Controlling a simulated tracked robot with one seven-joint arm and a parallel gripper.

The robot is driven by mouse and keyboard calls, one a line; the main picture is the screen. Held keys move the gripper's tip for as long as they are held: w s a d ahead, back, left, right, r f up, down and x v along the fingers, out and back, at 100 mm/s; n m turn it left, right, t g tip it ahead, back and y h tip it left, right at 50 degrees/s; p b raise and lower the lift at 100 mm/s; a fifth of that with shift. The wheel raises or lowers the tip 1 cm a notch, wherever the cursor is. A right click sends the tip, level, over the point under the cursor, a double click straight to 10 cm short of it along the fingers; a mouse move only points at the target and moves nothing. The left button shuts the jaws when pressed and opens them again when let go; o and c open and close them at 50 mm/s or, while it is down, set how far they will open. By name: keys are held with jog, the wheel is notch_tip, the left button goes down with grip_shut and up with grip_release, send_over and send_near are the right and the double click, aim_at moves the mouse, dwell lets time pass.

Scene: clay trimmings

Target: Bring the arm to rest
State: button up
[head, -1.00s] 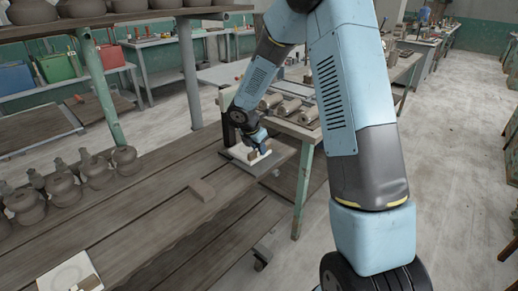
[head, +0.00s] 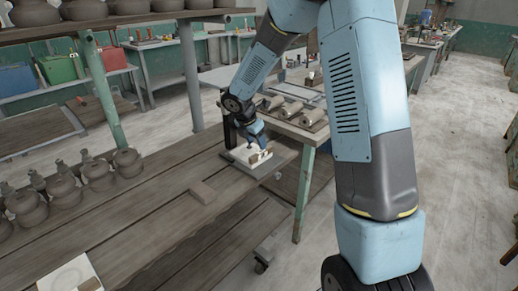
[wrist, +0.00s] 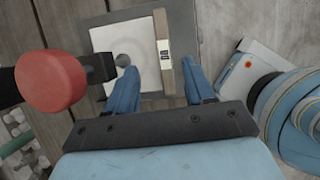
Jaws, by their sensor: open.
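My gripper (wrist: 157,85) is open in the wrist view, its two blue fingers spread apart with nothing between them. It points down over a white square slab (wrist: 110,40) on a dark grey board (wrist: 128,13). A small dark round lump (wrist: 123,60) lies on the slab near the left fingertip.
A red knob (wrist: 50,80) on a dark mount is close at the left in the wrist view. Clay pots (head: 97,172) stand at left. Clay rolls (head: 291,108) lie on the table behind.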

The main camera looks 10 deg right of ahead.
jog(key=s+d+r+m, duration=0.2)
jog(key=s+r+m, duration=0.55)
jog(key=r, duration=0.75)
jog(key=s+d+r+m+t+y, duration=0.1)
jog(key=s+d+r+m, duration=0.1)
jog(key=s+m, duration=0.4)
jog(key=s+d+r+m+t+y, duration=0.1)
jog(key=s+r+m, duration=0.2)
jog(key=s, duration=0.9)
jog(key=s+d+r+m+y, duration=0.1)
jog(key=s+d+r+m, duration=0.1)
jog(key=s+m, duration=0.6)
jog(key=shift+s+d+r+m+t+y, duration=0.35)
jog(key=shift+s+r, duration=0.25)
jog(key=shift+s, duration=0.3)
